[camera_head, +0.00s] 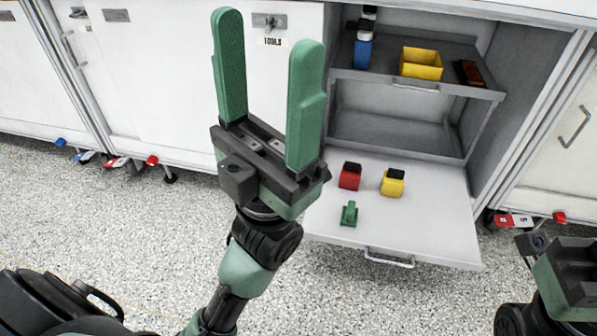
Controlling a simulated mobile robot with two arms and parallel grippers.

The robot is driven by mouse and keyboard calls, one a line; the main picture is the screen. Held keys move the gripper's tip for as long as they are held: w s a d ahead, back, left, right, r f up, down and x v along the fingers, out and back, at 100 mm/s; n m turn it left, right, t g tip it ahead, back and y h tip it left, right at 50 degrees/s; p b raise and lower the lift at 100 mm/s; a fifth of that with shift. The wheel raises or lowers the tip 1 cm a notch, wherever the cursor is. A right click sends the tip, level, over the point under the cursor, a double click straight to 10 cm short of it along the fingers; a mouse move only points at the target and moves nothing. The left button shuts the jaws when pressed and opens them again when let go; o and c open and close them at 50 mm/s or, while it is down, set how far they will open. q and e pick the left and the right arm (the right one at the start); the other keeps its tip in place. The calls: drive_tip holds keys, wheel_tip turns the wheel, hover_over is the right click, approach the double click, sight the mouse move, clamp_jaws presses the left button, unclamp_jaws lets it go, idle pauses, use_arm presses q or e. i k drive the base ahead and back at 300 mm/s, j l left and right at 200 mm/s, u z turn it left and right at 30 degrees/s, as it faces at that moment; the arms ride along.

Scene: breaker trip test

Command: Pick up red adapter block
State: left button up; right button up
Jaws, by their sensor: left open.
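The red adapter block (349,178), with a black top, stands on the pulled-out white shelf board (430,226) of the open cabinet. My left gripper (268,48) has green fingers that point up and stand apart, with nothing between them. In the picture it is left of the red block and clearly nearer to me. My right gripper (573,275) is only partly in view at the lower right edge; its fingertips are out of the picture.
A yellow block (392,183) with a black top stands right of the red one, and a green piece (349,214) lies in front. The upper grey tray (455,87) holds a blue bottle (362,52), a yellow bin (421,64) and a dark red item (468,73). A handle (389,259) is on the board's front.

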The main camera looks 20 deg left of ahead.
sight(349, 174)
drive_tip(key=u, duration=0.4)
drive_tip(key=i+l+z, duration=0.15)
drive_tip(key=i+l, duration=0.75)
drive_tip(key=l, duration=0.1)
